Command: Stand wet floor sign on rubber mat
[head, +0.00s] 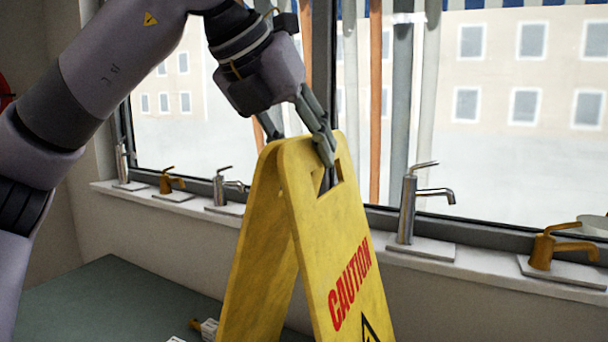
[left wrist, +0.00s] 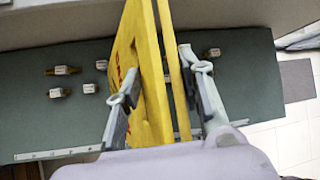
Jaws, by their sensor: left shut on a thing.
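The yellow wet floor sign (head: 338,240), a folding A-shape with red CAUTION lettering, is upright in the head view, its lower end cut off by the frame. My left gripper (head: 298,138) is shut on its top edge, with a finger through the handle opening. In the left wrist view the sign (left wrist: 146,75) appears as two yellow panels, slightly apart, between the fingers. A dark grey flat rectangle (left wrist: 297,80) on the floor at the right of the wrist view may be the rubber mat; I cannot be sure. My right gripper is not in view.
Below the sign is a green-topped bench (left wrist: 245,75) with several small fittings (left wrist: 62,70). Several taps stand on the windowsill (head: 395,245) behind, including a chrome one (head: 407,210) right of the sign. White tiled floor (left wrist: 290,140) shows right of the bench.

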